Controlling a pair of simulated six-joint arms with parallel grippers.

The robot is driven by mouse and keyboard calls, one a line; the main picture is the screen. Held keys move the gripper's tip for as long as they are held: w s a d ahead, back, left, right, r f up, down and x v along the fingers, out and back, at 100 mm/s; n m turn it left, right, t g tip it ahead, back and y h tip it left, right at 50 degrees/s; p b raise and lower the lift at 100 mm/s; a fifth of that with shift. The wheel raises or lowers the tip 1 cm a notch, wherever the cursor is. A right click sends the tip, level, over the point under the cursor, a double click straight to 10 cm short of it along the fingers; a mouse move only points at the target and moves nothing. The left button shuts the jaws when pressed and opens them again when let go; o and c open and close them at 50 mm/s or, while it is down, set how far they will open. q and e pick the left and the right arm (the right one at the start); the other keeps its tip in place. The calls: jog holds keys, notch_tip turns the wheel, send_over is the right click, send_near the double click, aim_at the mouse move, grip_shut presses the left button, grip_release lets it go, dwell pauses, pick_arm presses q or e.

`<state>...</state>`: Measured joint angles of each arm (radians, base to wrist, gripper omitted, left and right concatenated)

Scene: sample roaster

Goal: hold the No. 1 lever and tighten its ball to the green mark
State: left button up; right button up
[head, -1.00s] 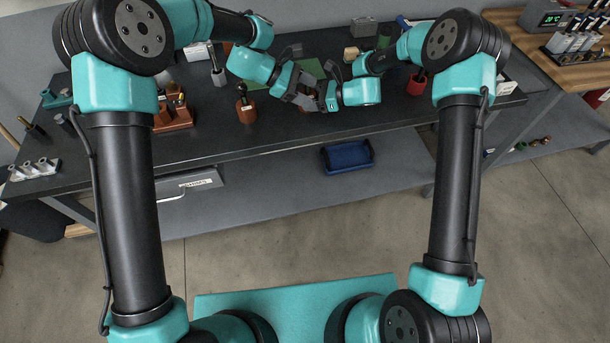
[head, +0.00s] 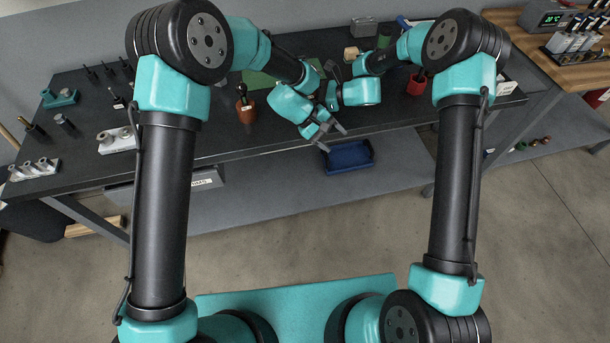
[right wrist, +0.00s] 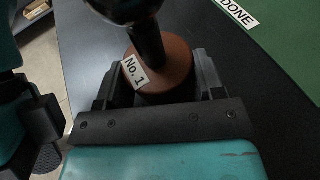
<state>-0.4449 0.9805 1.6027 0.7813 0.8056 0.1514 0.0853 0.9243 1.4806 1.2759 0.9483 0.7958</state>
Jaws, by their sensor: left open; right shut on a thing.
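The No. 1 lever shows in the right wrist view as a red-brown round base (right wrist: 165,72) with a white "No. 1" label. A dark stem and black ball (right wrist: 122,6) rise toward the camera, cut off by the top edge. My right gripper (right wrist: 160,80) is shut on the base, one finger on each side. My left gripper (head: 334,139) is open and empty over the bench's front edge, apart from the lever. I cannot make out the green mark.
A green mat (right wrist: 284,28) with a "DONE" label lies beside the lever. Another lever in a red-brown base (head: 246,112) stands left of my left gripper. A red base (head: 416,84) stands to the right. A blue tray (head: 348,155) sits lower, beyond the bench's front edge.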

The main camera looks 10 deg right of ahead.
pick_arm(q)
jog(key=s+f+m+y, duration=0.2)
jog(key=s+f+m, duration=0.3)
jog(key=f, duration=0.1)
jog(key=a+f+y, duration=0.1)
jog(key=a+f, duration=0.4)
jog(key=a, duration=0.3)
jog(key=shift+s+a+t, duration=0.15)
jog(key=shift+a+t, duration=0.2)
jog(key=shift+t, duration=0.05)
jog(key=shift+f, duration=0.1)
